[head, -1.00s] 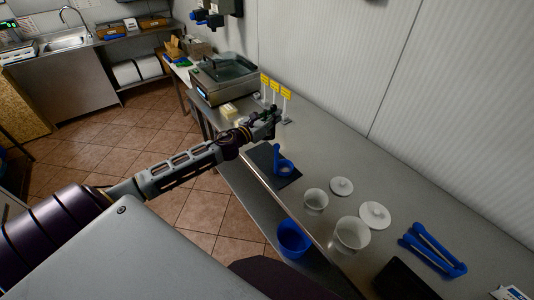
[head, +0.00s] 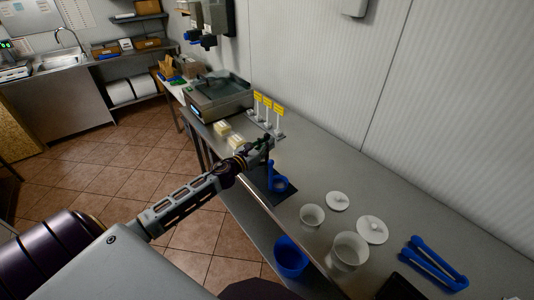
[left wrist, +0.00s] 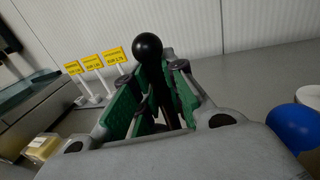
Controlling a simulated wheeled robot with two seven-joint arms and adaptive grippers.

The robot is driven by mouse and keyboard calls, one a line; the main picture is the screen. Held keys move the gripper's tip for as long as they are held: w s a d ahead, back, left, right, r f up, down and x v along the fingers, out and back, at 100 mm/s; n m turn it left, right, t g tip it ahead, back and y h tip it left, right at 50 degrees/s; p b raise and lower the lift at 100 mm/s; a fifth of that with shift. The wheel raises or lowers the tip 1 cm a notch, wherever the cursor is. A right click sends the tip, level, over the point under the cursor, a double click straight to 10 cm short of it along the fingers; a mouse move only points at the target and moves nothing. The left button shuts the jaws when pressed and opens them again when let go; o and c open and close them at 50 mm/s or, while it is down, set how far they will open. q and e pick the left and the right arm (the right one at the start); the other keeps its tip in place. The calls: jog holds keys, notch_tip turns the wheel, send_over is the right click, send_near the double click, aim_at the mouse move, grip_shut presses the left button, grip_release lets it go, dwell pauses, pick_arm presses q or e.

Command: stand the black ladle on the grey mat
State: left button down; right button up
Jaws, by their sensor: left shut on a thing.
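My left gripper (head: 266,146) is above the counter, at the far side of the grey mat. In the left wrist view its green-padded fingers (left wrist: 157,105) are shut on the black ladle (left wrist: 147,47), whose round black knob sticks up above them. The ladle's lower part is hidden there, and the ladle is hard to make out in the head view. The dark grey mat (head: 259,182) lies near the counter's front edge. A blue stand with a ring (head: 279,184) is on the mat. My right gripper is not in view.
Yellow price signs (head: 266,103) and pale blocks (head: 221,128) stand beyond the gripper. White pots (head: 350,250), white lids (head: 372,230) and blue tongs (head: 435,262) lie to the right. A blue bucket (head: 291,257) is below the counter edge.

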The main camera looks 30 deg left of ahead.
pick_arm(q)
jog(key=shift+f, duration=0.2)
dwell(0.3)
jog(key=shift+f, duration=2)
jog(key=shift+f+b, duration=0.15)
jog(key=shift+b, duration=0.25)
jog(key=c, duration=1.5)
grip_release()
jog(key=shift+o, duration=0.2)
jog(key=s+a+b, duration=0.2)
jog(key=s, duration=0.9)
jog(key=shift+s+a, duration=0.15)
jog(key=shift+s, duration=0.25)
